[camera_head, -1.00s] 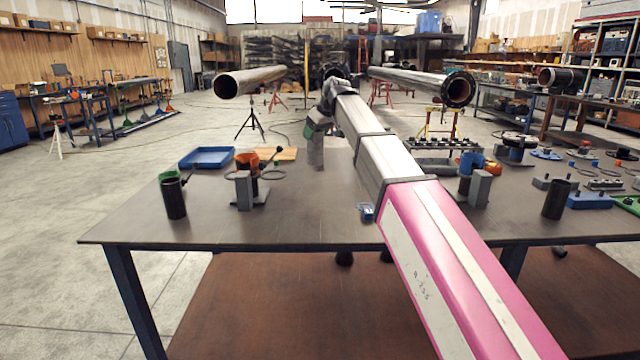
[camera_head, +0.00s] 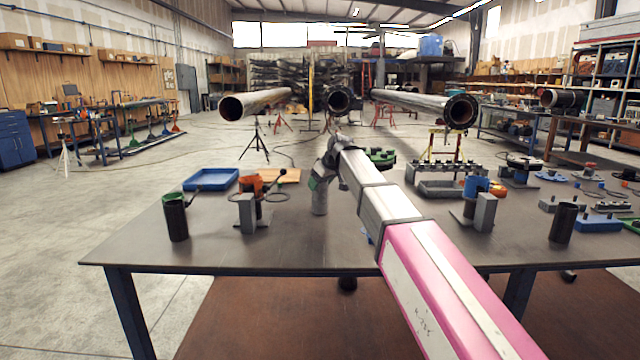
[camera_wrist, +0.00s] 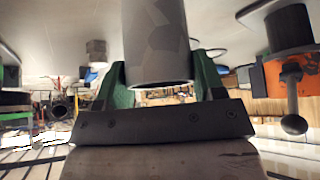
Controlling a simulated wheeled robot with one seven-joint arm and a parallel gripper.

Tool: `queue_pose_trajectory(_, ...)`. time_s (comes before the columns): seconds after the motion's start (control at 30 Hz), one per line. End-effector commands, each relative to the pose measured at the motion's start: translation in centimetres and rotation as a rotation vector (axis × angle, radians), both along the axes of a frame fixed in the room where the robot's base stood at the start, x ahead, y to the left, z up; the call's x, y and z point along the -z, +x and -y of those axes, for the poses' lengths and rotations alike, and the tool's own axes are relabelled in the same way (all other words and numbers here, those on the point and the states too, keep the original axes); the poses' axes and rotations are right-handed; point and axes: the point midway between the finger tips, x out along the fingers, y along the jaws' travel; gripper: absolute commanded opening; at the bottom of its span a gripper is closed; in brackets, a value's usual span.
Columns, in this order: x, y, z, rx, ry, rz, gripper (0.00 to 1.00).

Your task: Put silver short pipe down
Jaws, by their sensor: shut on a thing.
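The silver short pipe (camera_head: 319,205) is upright at the middle of the table (camera_head: 290,240), just under my gripper (camera_head: 322,181). In the wrist view the grey pipe (camera_wrist: 157,35) stands between the green fingers of my gripper (camera_wrist: 160,70), which are shut on it. The wrist picture is upside down, with the table toward the top. The pipe's lower end is at or very close to the table top; I cannot tell whether it touches.
Left of the pipe are a grey block stand (camera_head: 247,214), an orange part (camera_head: 250,186), a dark cylinder (camera_head: 176,218) and a blue tray (camera_head: 211,180). Right are a blue-topped part (camera_head: 476,187) and a black cylinder (camera_head: 563,223). Table around the pipe is mostly clear.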

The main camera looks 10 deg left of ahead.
Motion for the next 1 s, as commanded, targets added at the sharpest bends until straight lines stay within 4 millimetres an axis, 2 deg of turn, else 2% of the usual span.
queue_pose_trajectory(0.23, 0.2, 0.0, 0.0, 0.000, 0.000, 0.000, 0.10)
queue_pose_trajectory(0.27, 0.2, 0.0, 0.0, 0.000, 0.000, 0.000, 0.66)
queue_pose_trajectory(0.33, 0.2, 0.0, 0.0, 0.000, 0.000, 0.000, 0.88)
queue_pose_trajectory(0.73, -0.4, -0.1, 0.2, 0.001, 0.001, 0.000, 0.88)
queue_pose_trajectory(0.87, -1.8, -0.6, 1.0, 0.000, 0.000, 0.000, 0.88)
queue_pose_trajectory(1.0, -4.1, -1.4, 2.3, 0.001, 0.001, 0.001, 0.88)
